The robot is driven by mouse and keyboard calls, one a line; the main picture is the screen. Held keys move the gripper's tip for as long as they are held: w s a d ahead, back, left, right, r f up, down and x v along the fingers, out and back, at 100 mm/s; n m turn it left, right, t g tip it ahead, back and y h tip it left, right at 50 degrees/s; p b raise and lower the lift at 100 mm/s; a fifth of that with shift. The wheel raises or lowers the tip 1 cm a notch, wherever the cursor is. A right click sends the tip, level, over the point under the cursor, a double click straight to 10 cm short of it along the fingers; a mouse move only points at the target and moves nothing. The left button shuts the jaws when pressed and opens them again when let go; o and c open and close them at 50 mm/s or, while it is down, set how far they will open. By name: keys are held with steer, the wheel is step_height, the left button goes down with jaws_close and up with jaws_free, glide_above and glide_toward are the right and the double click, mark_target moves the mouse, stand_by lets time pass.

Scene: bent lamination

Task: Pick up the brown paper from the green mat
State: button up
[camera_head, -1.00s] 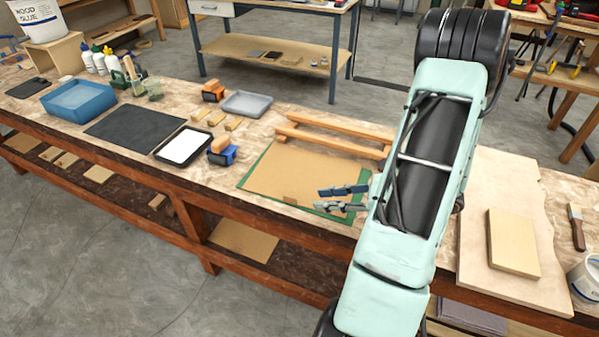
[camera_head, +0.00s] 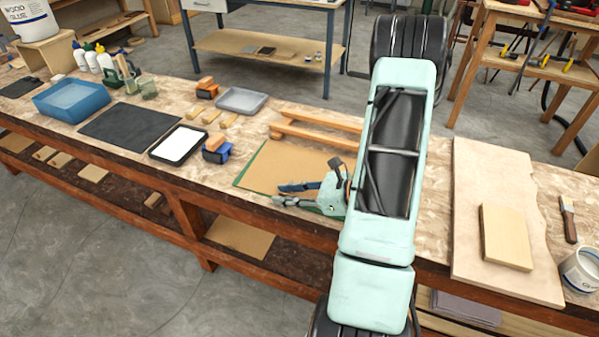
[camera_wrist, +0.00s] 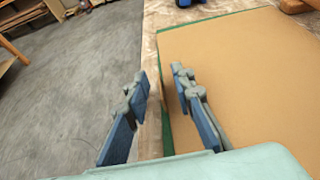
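The brown paper (camera_head: 285,166) lies flat on the green mat (camera_head: 243,190), which shows as a thin green border near the bench's front edge. In the wrist view the paper (camera_wrist: 250,75) fills the right side and the mat's green edge (camera_wrist: 167,128) runs beside it. My gripper (camera_head: 277,195) is open at the front edge of the mat. One finger is over the floor side and the other appears over the paper's edge. Contact cannot be told. My arm hides the mat's right part.
A wooden frame of rails (camera_head: 318,131) lies behind the paper. A pale board (camera_head: 495,215) with a wooden block (camera_head: 506,237) lies to the right.

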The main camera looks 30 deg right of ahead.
jaws_close()
steer(key=shift+r, duration=0.15)
stand_by(0.4)
steer(key=shift+r, duration=0.55)
step_height(320, 180, up, 2)
steer(key=shift+s+r, duration=0.1)
steer(key=shift+r, duration=0.05)
steer(key=s+a+r+p, duration=0.7)
steer(key=s+r+p, duration=0.2)
steer(key=s+p, duration=0.2)
steer(key=shift+s+r+p, duration=0.3)
steer(key=shift+p, duration=0.95)
